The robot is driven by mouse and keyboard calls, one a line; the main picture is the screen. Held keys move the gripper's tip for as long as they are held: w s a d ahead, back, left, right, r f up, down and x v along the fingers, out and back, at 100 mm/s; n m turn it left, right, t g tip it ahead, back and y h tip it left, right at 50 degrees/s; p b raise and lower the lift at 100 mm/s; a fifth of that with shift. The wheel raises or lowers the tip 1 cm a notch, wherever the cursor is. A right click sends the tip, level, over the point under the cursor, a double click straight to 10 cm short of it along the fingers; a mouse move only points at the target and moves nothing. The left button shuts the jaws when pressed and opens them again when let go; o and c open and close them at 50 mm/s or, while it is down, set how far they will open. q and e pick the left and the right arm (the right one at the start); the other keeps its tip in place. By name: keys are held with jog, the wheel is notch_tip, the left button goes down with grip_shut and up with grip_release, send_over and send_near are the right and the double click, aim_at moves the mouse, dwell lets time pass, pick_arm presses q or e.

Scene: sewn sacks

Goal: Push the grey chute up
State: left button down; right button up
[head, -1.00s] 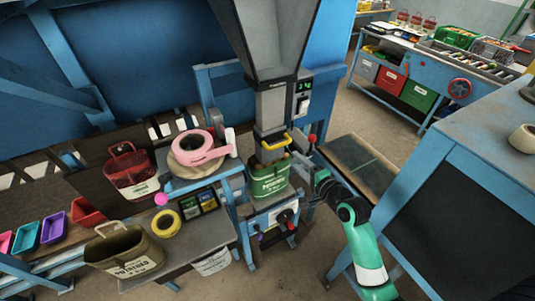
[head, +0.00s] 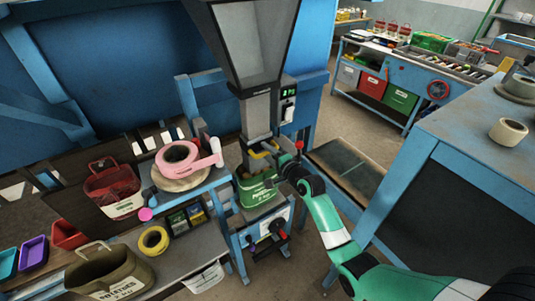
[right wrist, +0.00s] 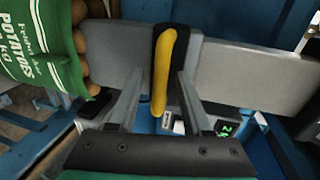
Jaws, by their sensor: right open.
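The grey chute (head: 256,116) hangs under a large grey hopper (head: 254,42) in the head view. A yellow handle (head: 259,154) is at its lower end. In the right wrist view the grey chute (right wrist: 118,55) lies across the picture, and the yellow handle (right wrist: 163,72) shows between the two fingers of my right gripper (right wrist: 160,88). The fingers are apart, one on each side of the handle. In the head view my right gripper (head: 272,166) is at the handle, partly hidden by its arm. A green sack (head: 258,194) with potatoes stands under the chute. My left gripper is not in view.
A lit green display (head: 290,92) is right of the chute. A blue-framed bench (head: 440,160) stands at the right.

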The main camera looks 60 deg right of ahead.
grip_shut()
dwell(1.4)
